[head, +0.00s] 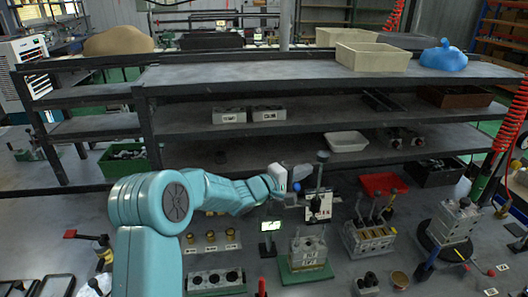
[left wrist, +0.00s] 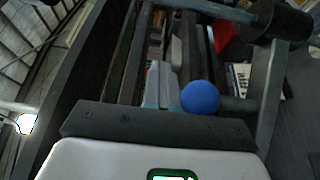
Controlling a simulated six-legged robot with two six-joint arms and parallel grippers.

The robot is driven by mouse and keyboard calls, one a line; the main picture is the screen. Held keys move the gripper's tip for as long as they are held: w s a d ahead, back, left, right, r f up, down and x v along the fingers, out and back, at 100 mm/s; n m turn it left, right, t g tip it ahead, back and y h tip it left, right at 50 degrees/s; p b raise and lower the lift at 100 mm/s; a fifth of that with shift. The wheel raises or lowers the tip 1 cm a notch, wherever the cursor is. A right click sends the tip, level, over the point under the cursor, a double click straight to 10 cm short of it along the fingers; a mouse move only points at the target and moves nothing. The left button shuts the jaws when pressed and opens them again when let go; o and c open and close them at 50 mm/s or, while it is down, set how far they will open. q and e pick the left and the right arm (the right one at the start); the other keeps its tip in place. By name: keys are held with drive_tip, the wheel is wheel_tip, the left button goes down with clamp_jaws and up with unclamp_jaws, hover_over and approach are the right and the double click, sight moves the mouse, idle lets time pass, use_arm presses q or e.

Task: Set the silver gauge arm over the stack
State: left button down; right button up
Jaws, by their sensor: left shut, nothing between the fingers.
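The gauge stand has an upright post (head: 318,178) with a black cap (head: 322,156), and a blue ball knob (head: 295,187) at its left. The silver gauge arm (head: 299,172) appears to reach left from the post, partly behind my gripper. My left gripper (head: 291,197) is shut and empty close beside the blue knob; contact cannot be told. The left wrist view shows the blue knob (left wrist: 200,97) near the fingers, a short bar (left wrist: 237,104) running to the post, and the black cap (left wrist: 280,18). The block stack (head: 308,250) sits on a green base in front. My right gripper is not in view.
A small lit display (head: 270,226) stands left of the stack. A lever valve block (head: 370,238) and a red tray (head: 384,184) are to the right. Brass fittings (head: 211,237) stand at the left. Shelving (head: 300,122) rises behind the table.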

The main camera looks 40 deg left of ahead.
sight(303, 200)
use_arm(q)
drive_tip(key=s+d, duration=0.1)
drive_tip(key=s+d+m+h+p, duration=0.1)
drive_tip(key=s+d+h+p, duration=0.1)
drive_tip(key=shift+d+f+g, duration=0.25)
drive_tip(key=shift+d+g, duration=0.15)
drive_tip(key=shift+f+m, duration=0.1)
drive_tip(key=shift+m, duration=0.2)
drive_tip(key=shift+s, duration=0.1)
drive_tip(key=shift+s+a+f, duration=0.15)
drive_tip(key=shift+s+a, duration=0.05)
drive_tip(key=shift+s, duration=0.15)
drive_tip(key=r+b+v, duration=0.1)
drive_tip(key=b+v, duration=0.1)
drive_tip(key=v, duration=1.3)
drive_tip(key=shift+a+h+b, duration=0.15)
drive_tip(key=shift+h+b, duration=0.15)
drive_tip(key=shift+b, duration=0.1)
